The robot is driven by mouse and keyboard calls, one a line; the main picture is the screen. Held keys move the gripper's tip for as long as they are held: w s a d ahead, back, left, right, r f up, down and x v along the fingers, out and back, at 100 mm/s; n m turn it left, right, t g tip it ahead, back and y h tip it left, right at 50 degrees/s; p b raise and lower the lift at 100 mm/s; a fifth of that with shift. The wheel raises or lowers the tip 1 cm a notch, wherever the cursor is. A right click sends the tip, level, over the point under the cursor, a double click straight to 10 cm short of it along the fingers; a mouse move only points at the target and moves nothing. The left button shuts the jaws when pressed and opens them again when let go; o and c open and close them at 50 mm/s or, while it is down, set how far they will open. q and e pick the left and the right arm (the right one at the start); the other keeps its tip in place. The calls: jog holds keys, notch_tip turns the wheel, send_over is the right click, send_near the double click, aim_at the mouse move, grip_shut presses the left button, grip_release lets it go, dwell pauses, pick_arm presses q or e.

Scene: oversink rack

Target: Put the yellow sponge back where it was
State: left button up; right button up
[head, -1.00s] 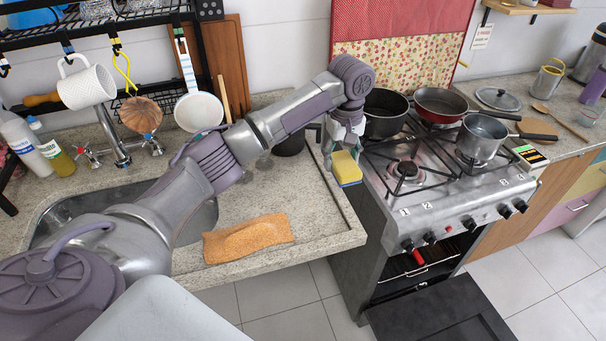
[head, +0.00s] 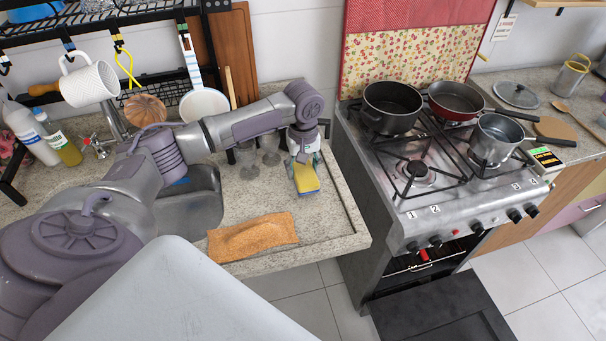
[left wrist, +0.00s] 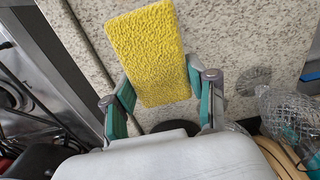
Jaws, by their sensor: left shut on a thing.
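The yellow sponge (head: 306,179) has a blue underside edge in the head view. My left gripper (head: 304,160) is shut on it and holds it over the right part of the granite counter beside the sink. In the left wrist view the yellow sponge (left wrist: 148,50) sits between the two teal fingers of the left gripper (left wrist: 163,100), with granite behind it. I cannot tell whether the sponge touches the counter. My right gripper is not in view.
An orange cloth (head: 252,238) lies near the counter's front edge. Upturned glasses (head: 248,160) stand behind the arm. The sink (head: 190,205) is to the left. The stove (head: 425,175) with pots stands right, across a gap. The counter (head: 340,225) near its right corner is clear.

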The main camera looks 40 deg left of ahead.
aim_at(303, 178)
pick_arm(q)
notch_tip(303, 178, down, 3)
jog(key=shift+f+p, duration=0.2)
jog(key=shift+p, duration=0.15)
jog(key=shift+f, duration=0.15)
jog(key=shift+s, duration=0.1)
jog(key=o, duration=1)
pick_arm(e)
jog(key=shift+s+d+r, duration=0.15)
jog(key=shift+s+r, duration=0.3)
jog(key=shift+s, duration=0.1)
pick_arm(q)
notch_tip(303, 178, up, 12)
jog(key=shift+r+b, duration=0.1)
jog(key=shift+b, duration=1.1)
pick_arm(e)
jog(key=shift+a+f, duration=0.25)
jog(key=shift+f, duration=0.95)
